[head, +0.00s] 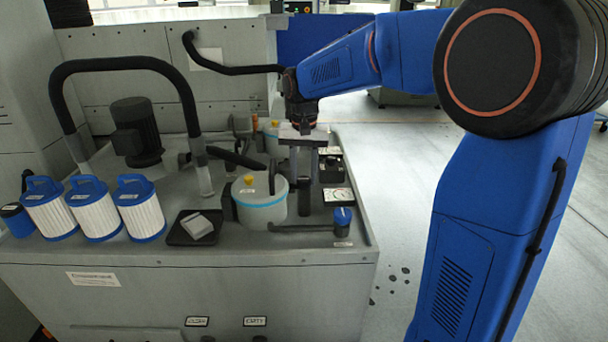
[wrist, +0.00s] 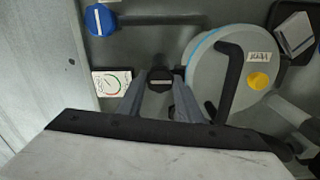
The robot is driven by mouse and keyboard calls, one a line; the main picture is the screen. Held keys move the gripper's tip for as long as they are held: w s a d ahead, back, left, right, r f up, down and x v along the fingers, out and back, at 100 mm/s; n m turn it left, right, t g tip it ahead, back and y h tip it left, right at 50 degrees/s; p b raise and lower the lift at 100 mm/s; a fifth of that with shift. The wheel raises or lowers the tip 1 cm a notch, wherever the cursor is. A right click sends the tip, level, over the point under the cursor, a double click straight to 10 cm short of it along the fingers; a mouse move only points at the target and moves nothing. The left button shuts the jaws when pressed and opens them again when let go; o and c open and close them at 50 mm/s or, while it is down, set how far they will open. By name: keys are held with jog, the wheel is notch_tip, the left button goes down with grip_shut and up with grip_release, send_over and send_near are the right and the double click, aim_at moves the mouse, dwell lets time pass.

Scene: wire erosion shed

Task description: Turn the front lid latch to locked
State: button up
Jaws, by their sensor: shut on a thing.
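My gripper (head: 303,178) points straight down at the right side of the front round canister (head: 260,208). In the wrist view, my gripper (wrist: 160,84) has its fingertips on either side of a small black knob with a pale line, which looks like the front lid latch (wrist: 160,77). It is shut on this knob. The line runs roughly across the picture. The grey lid (wrist: 222,70) with a black bar handle, a yellow cap (wrist: 258,81) and a small label is beside the knob.
A round gauge (head: 338,195) and a blue-topped knob (head: 343,215) stand right of the canister. A second canister (head: 273,138) is behind. White filters with blue caps (head: 141,207) and a black tray (head: 180,236) lie left. Black hoses arch over the bench.

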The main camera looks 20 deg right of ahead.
aim_at(304, 179)
dwell(0.4)
jog(key=o, duration=1)
jog(key=shift+o, duration=0.2)
jog(key=shift+r, duration=0.15)
notch_tip(304, 179, up, 17)
